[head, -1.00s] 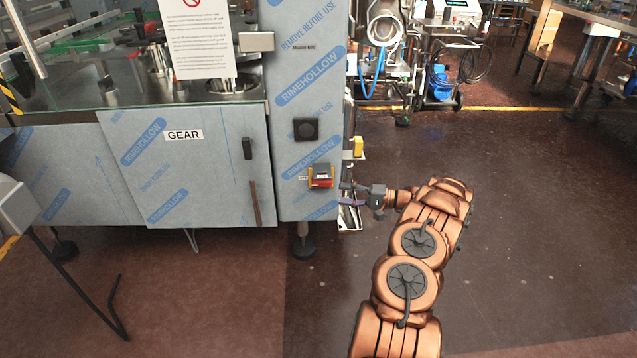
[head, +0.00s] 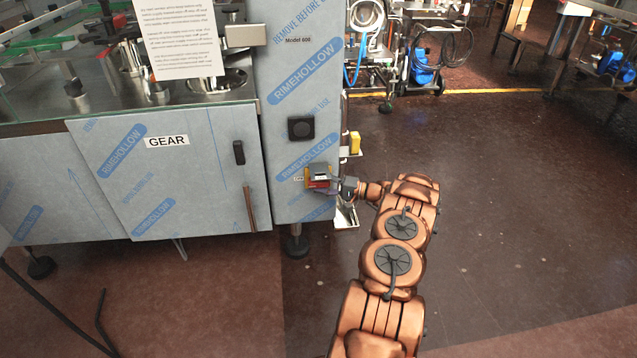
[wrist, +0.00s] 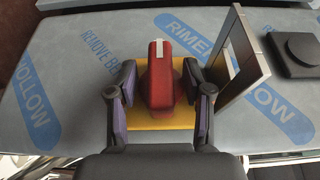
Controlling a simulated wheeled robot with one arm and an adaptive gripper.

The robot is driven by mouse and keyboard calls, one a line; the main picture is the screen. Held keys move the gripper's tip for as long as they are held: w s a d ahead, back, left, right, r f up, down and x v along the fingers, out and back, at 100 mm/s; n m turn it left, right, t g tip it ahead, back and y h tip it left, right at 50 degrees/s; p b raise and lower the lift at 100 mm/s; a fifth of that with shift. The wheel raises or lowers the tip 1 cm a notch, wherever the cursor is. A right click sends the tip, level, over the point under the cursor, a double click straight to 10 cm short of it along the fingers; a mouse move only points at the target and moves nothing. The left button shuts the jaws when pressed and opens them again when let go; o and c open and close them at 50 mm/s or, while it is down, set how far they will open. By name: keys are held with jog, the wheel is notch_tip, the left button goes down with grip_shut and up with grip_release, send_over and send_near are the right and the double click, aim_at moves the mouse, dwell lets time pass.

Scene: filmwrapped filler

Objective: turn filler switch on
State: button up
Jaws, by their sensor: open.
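The filler switch (wrist: 161,80) is a red rotary handle with a white mark, on a yellow plate (wrist: 160,119) in the wrist view. In the head view the switch (head: 319,182) sits low on the film-wrapped front column of the machine, partly hidden by my gripper. My gripper (wrist: 160,97) is open, with one finger on each side of the red handle. A small gap shows on the left; on the right the finger is very close, and I cannot tell whether it touches.
An open grey frame-like cover (wrist: 238,55) stands out from the panel right of the switch in the wrist view. A black square knob (head: 301,128) is above the switch. A door marked GEAR (head: 165,175) is left. The floor to the right is clear.

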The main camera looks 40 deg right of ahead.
jog(key=shift+w+a, duration=0.25)
jog(key=shift+w, duration=0.1)
grip_shut()
dwell(0.3)
